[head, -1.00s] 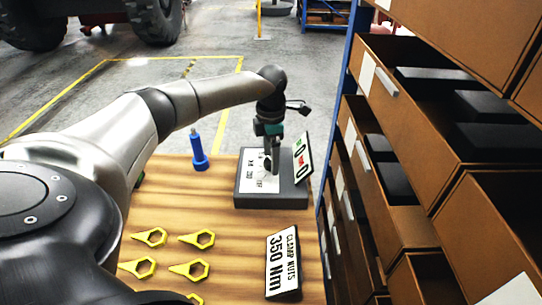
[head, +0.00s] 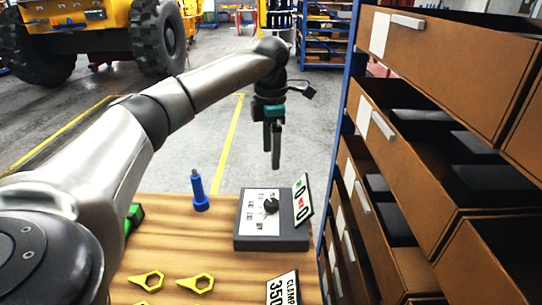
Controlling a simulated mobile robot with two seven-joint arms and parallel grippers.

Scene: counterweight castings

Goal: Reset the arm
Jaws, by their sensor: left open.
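My left gripper (head: 271,146) hangs pointing down above the far edge of the wooden table, with its two dark fingers slightly apart and nothing between them. It is raised clear above a dark grey box (head: 271,243) with a white dial plate (head: 262,211) and a black knob (head: 271,205). My left arm (head: 190,100) reaches in from the left, bent at the wrist. My right gripper does not show.
A blue tool (head: 199,192) stands on the wooden table (head: 180,240), left of the box. Yellow pointer tags (head: 195,283) and a "CLAMP" sign (head: 283,288) lie nearer. A small sign (head: 302,200) leans by the box. Open brown drawers (head: 400,200) fill the right side.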

